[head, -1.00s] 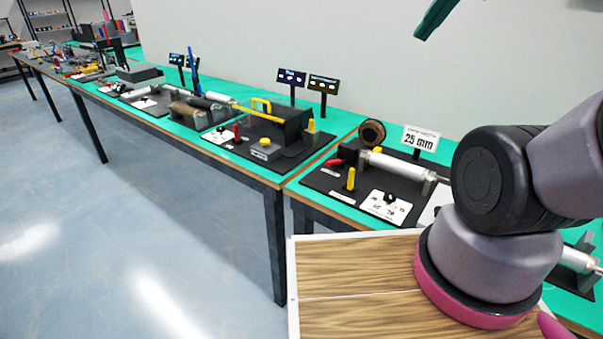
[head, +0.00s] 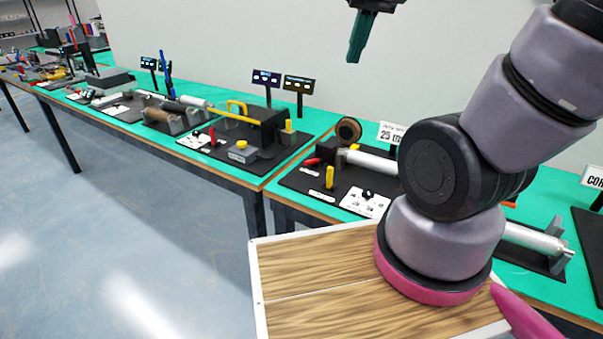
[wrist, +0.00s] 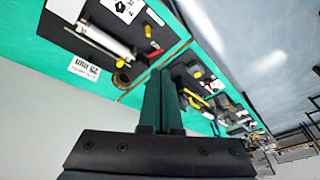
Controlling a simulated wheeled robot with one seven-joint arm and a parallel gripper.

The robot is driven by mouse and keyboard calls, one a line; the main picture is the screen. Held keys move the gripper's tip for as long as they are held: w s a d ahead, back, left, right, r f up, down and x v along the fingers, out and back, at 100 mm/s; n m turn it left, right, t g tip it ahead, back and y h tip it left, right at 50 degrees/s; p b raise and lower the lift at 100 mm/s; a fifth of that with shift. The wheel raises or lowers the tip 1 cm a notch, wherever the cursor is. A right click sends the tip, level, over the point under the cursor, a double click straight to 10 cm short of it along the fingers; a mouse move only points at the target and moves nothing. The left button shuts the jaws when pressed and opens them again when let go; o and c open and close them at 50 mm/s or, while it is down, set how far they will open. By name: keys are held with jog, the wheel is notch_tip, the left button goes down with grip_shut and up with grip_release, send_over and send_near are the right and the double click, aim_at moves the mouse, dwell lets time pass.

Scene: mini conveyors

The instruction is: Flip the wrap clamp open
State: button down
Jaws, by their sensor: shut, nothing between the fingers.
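My gripper (head: 361,36) has dark green fingers and is shut and empty. It is raised in front of the plain wall, well above the benches. The wrist view shows its fingers (wrist: 160,98) together, with bench stations beyond and nothing touched. No part is labelled as the wrap clamp, and I cannot tell which one it is. The nearer station has a silver roller (head: 370,161), a red lever (head: 311,162) and a yellow peg (head: 329,177). My arm hides part of that nearer station.
Green benches (head: 232,167) run along the wall with several stations. A "25 mm" sign (head: 391,134) stands behind the nearer station, next to a brown ring (head: 348,130). Another silver roller (head: 531,238) lies at right. Open floor (head: 120,230) is at left.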

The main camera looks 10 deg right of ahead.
jog(key=w+a+f+n+g+h, duration=0.2)
jog(key=w+f+n+g+h, duration=0.25)
jog(key=f, duration=0.55)
jog(key=n+t+h, duration=0.8)
jog(key=n+t, duration=0.5)
jog(key=n, duration=1.1)
send_near(302, 178)
notch_tip(302, 178, up, 2)
jog(key=shift+w+a+r+g, duration=0.1)
jog(key=shift+a+r+g, duration=0.05)
jog(key=shift+r+g, duration=0.1)
jog(key=x, duration=1)
jog(key=shift+r, duration=0.1)
jog(key=shift+r, duration=0.15)
jog(key=shift+r, duration=0.2)
